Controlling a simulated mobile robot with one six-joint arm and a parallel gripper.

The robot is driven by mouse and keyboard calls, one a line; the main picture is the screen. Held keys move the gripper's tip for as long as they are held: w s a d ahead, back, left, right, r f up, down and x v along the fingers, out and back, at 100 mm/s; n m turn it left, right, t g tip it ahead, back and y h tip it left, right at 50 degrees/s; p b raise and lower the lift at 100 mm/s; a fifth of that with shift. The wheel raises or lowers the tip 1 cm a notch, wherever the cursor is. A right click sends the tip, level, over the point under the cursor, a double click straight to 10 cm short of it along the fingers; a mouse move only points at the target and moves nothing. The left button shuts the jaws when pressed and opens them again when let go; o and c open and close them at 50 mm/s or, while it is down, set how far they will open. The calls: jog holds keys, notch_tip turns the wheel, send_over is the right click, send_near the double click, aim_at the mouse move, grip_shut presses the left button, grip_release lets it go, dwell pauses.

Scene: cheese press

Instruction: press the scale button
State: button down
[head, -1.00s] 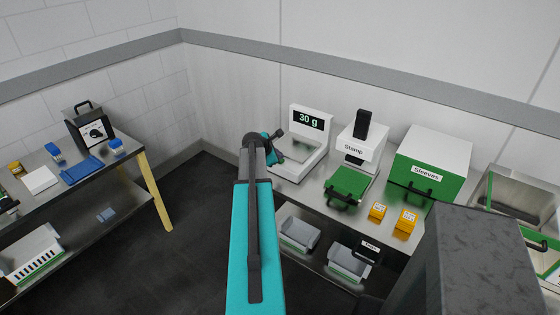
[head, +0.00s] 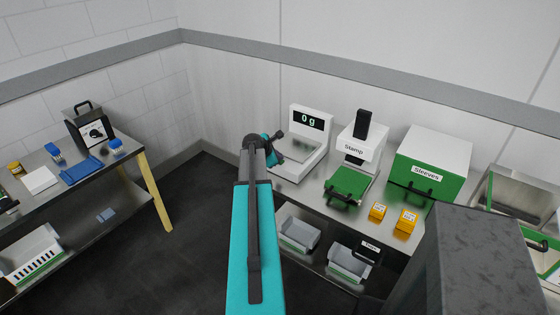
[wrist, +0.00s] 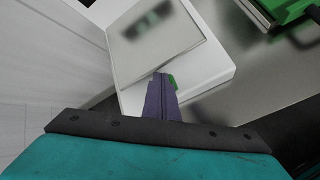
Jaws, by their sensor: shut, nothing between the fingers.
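The white scale (head: 302,155) stands at the left end of the right-hand steel table. Its black display (head: 308,118) reads "0 g". My gripper (head: 281,133) is at the left side of the scale in the head view, partly behind my own arm. In the wrist view my gripper (wrist: 163,78) is shut and empty, its dark fingers over the near edge of the scale (wrist: 205,80). A green button (wrist: 172,81) shows just right of the fingertips, partly hidden by them. I cannot tell whether the fingers touch it. The scale's plate looks empty.
Right of the scale stand the stamp press (head: 357,140) with a green tray (head: 347,184), orange boxes (head: 377,211) and the green-and-white Sleeves box (head: 432,165). Grey bins (head: 299,234) sit on the shelf below. Another table with blue items stands at the left.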

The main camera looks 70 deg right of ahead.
jog(key=shift+r+p, duration=0.7)
jog(key=shift+r, duration=0.2)
jog(key=shift+r+p, duration=1.65)
jog(key=shift+r, duration=0.85)
